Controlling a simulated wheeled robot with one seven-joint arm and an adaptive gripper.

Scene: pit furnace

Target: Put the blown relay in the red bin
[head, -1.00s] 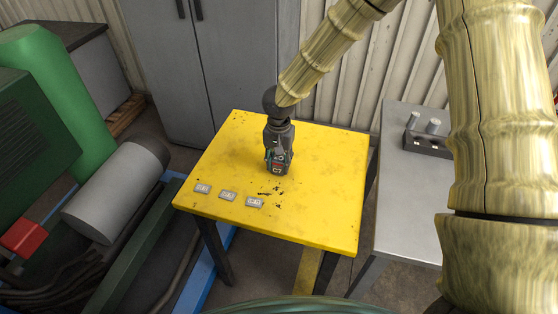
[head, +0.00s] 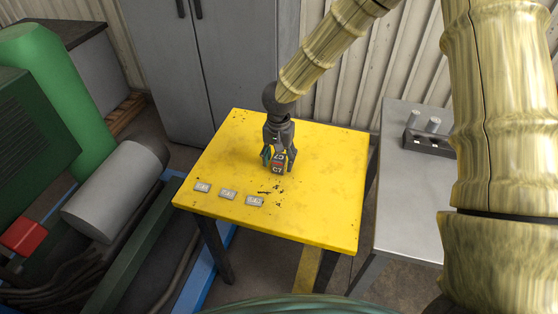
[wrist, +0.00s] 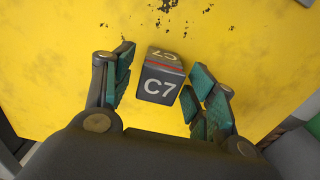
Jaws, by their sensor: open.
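A dark block marked C7 with a red stripe (head: 277,168) stands on the yellow table (head: 320,205). It also shows in the wrist view (wrist: 160,82), slightly turned, its marked face toward me. My gripper (head: 277,150) points down over it. I cannot tell whether this block is the blown relay. No red bin is clearly visible.
Three small grey plates (head: 228,194) lie along the table's near left edge. A red box-like part (head: 22,236) sits on machinery at the left. A grey bench (head: 404,190) with a control box (head: 428,143) stands at the right. Grey cabinets (head: 212,65) stand behind.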

